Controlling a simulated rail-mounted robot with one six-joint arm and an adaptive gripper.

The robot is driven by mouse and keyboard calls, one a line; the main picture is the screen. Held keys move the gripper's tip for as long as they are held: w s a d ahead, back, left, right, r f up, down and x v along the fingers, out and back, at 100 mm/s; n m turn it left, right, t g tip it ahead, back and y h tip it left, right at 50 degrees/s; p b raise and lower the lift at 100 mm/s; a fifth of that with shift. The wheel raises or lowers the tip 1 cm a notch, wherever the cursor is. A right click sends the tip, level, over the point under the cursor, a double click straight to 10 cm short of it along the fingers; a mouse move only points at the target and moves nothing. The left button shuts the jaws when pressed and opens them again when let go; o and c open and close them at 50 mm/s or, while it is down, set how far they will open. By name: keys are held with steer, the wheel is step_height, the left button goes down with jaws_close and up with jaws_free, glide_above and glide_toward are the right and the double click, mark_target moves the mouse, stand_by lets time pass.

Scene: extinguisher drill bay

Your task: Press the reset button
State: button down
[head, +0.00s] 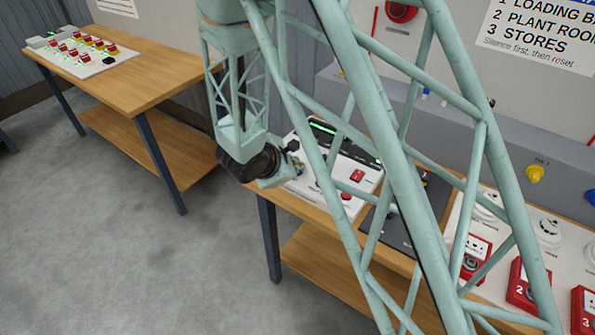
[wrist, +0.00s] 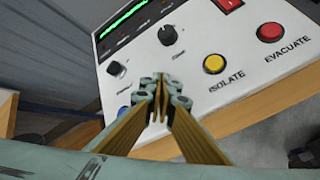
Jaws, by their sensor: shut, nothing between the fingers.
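A white control panel (head: 370,182) stands on the wooden bench. It fills the upper part of the wrist view (wrist: 240,40). My gripper (wrist: 160,92) is shut and empty, its tips over the panel's near edge; I cannot tell if they touch it. In the head view my gripper (head: 292,163) is at the panel's left side, partly hidden by my arm. A blue button (wrist: 123,112) shows just left of the fingertips, partly covered, with no readable label. To the right are a yellow button (wrist: 214,63) marked ISOLATE and a red button (wrist: 270,32) marked EVACUATE. No RESET label is readable.
Two black knobs (wrist: 167,35) and a green display (wrist: 122,20) are on the panel. Red call points (head: 474,257) and white detectors stand on a board at right. Another bench (head: 150,75) at left holds a board of coloured switches. Floor between is clear.

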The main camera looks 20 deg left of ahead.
steer(key=shift+r, duration=0.85)
steer(key=shift+r, duration=0.1)
stand_by(0.3)
steer(key=shift+r+p, duration=0.9)
steer(key=shift+r, duration=1.5)
